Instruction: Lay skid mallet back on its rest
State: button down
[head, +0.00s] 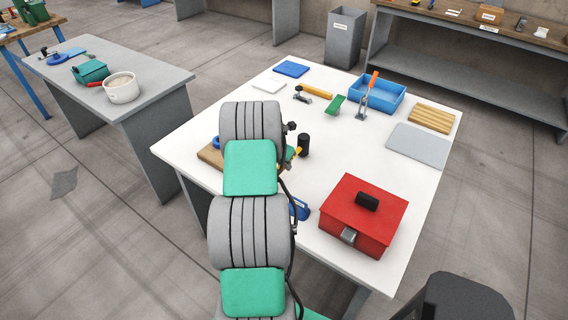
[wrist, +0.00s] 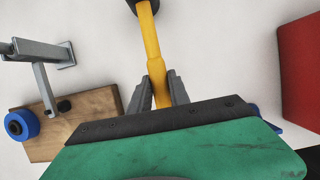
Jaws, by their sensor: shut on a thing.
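The mallet has a black head (head: 303,145) and a yellow handle. In the wrist view its handle (wrist: 151,45) runs up from my gripper (wrist: 158,88), and the head is cut off at the top edge. My gripper is shut on the handle, with a grey finger on each side. The mallet is over the white table; I cannot tell its height. In the head view my arm hides most of the gripper and handle. No rest can be named for certain; a blue piece (head: 300,208) is partly hidden beside my arm.
A wooden board (wrist: 95,118) with a metal bracket and blue wheel (wrist: 21,125) lies left of the gripper. A red toolbox (head: 364,214) stands at right. The table's middle right is clear.

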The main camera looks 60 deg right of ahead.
jog(key=shift+f+b, duration=0.5)
jog(key=shift+f, duration=0.2)
jog(key=c, duration=1.1)
grip_release()
jog(key=shift+c, duration=0.2)
jog(key=shift+a, duration=0.1)
jog(key=p+v, duration=0.5)
jog(key=v, duration=0.3)
jog(key=shift+p, duration=0.3)
